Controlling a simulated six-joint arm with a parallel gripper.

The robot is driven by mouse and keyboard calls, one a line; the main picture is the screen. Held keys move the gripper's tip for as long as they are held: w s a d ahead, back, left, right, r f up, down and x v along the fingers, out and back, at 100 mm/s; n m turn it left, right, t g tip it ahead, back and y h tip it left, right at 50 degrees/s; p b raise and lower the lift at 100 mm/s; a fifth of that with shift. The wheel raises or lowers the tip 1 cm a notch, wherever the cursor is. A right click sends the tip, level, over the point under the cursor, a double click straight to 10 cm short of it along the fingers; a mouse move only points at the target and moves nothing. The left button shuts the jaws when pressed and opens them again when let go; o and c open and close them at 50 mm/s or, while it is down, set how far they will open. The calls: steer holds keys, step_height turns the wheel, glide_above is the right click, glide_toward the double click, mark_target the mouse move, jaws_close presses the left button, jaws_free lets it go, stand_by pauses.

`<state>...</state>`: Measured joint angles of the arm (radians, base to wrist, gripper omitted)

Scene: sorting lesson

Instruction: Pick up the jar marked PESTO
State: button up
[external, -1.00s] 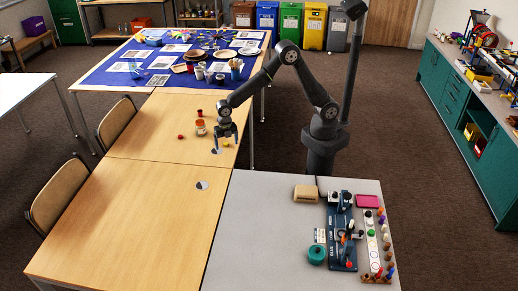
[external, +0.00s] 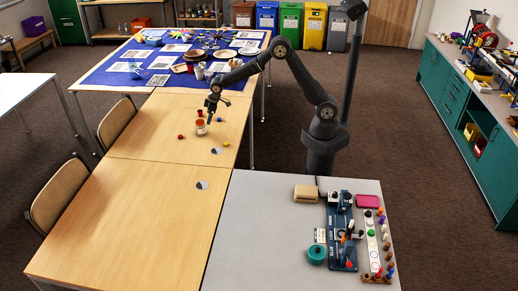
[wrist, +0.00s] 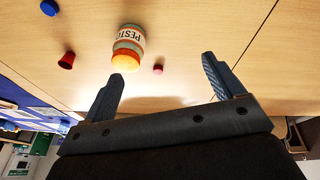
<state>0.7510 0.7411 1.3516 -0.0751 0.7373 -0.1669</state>
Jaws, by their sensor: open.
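The jar marked PESTO (wrist: 130,36) is in the upper left of the wrist view, with a pale label, a greenish band and an orange end facing the camera. In the external view the small jar (external: 201,128) stands on the wooden table. My gripper (wrist: 163,70) is open and empty, its two fingers wide apart. In the wrist view the jar is beyond the left fingertip, not between the fingers. In the external view my gripper (external: 211,112) is just above and to the right of the jar. Whether they touch is unclear.
A red piece (wrist: 67,60), a blue piece (wrist: 49,7) and a small pink piece (wrist: 158,69) lie near the jar. A yellow piece (external: 226,142) and a round grey-and-white marker (external: 216,151) are on the near side. The blue-covered table (external: 118,73) behind is crowded.

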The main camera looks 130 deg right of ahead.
mark_target(203, 122)
steer(key=s+d+m, duration=0.3)
steer(key=d+m, duration=0.2)
steer(key=d, duration=0.1)
steer(key=shift+h, duration=0.4)
steer(key=x, duration=1.1)
steer(key=shift+w+d, duration=0.1)
steer(key=shift+d, duration=0.15)
steer(key=shift+x, duration=2.75)
steer(key=shift+w+a, duration=0.1)
steer(key=shift+w, duration=0.15)
steer(key=c, duration=1.2)
steer(key=shift+r, duration=0.1)
